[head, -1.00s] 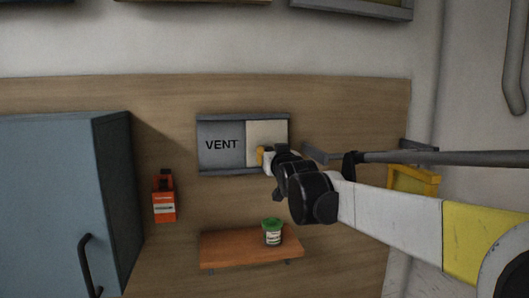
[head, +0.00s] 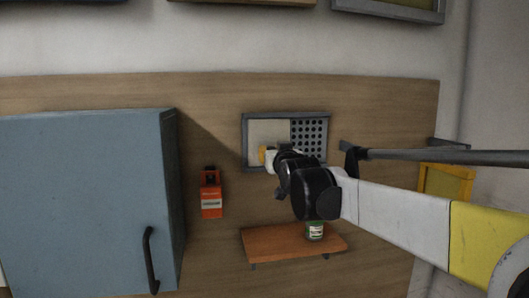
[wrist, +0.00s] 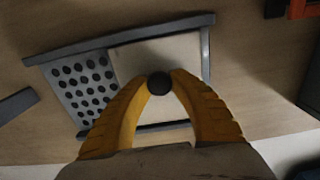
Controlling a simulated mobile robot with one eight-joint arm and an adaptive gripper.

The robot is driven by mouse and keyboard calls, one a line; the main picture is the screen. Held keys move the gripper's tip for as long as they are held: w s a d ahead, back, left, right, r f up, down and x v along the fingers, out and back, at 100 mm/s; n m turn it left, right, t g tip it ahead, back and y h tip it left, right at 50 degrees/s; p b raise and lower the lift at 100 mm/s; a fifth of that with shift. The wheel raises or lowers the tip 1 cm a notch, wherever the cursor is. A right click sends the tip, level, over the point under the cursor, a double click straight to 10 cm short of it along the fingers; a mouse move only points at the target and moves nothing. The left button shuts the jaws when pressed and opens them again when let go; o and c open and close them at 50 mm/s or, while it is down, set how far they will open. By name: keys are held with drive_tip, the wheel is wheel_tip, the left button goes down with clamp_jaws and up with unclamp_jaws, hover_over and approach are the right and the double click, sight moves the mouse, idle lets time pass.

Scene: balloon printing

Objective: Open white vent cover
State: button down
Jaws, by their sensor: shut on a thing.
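The white vent cover (head: 268,132) is a flat panel in a grey frame on the wooden wall. It sits at the left side of the frame in the head view, and a grille with dark round holes (head: 309,131) shows to its right. In the wrist view, the cover (wrist: 180,55) is on the right and the grille (wrist: 82,84) on the left. My gripper (wrist: 159,84) has its yellow fingers shut on the cover's round black knob. In the head view, my gripper (head: 264,156) is at the cover's lower part and hides the knob.
A blue cabinet (head: 90,200) with a black handle stands at left. An orange box (head: 211,195) hangs beside it. An orange shelf (head: 280,243) below the vent holds a small jar (head: 315,232), partly hidden by my arm. A yellow frame (head: 445,182) is at right.

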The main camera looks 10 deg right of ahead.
drive_tip(key=c, duration=1.1)
unclamp_jaws()
drive_tip(key=shift+c, duration=0.2)
drive_tip(key=shift+s, duration=0.1)
drive_tip(key=s, duration=1.1)
drive_tip(key=shift+s, duration=0.4)
drive_tip(key=shift+f, duration=0.1)
drive_tip(key=s+f+g+b, duration=0.3)
drive_tip(key=s+f+b, duration=0.7)
drive_tip(key=f, duration=1.3)
drive_tip(key=s+f+g+b, duration=0.4)
drive_tip(key=s+f+b, duration=0.6)
drive_tip(key=f, duration=1.3)
drive_tip(key=s+f+g+b, duration=0.4)
drive_tip(key=s+f+b, duration=0.6)
drive_tip(key=f+b, duration=0.7)
wheel_tip(320, 180, down, 6)
drive_tip(key=shift+f, duration=0.1)
